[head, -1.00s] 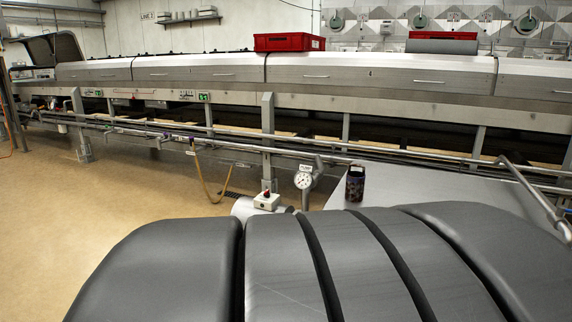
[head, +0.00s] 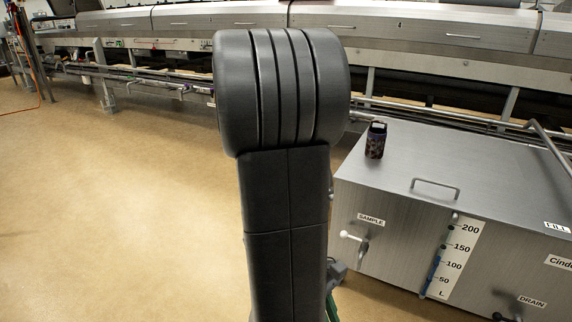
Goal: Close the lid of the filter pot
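I cannot make out the filter pot or its lid in the head view. My own dark grey arm stands upright across the middle of the picture and hides what is behind it. A small grey part (head: 338,272) with a green strip below it shows at the arm's lower right edge; I cannot tell what it is. My gripper is not in view.
A steel tank (head: 400,190) with a flat top and a handle (head: 435,187) stands at the right. A sample tap (head: 355,240) sticks out in front. The long dryer hood (head: 215,22) runs behind. The left floor is clear.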

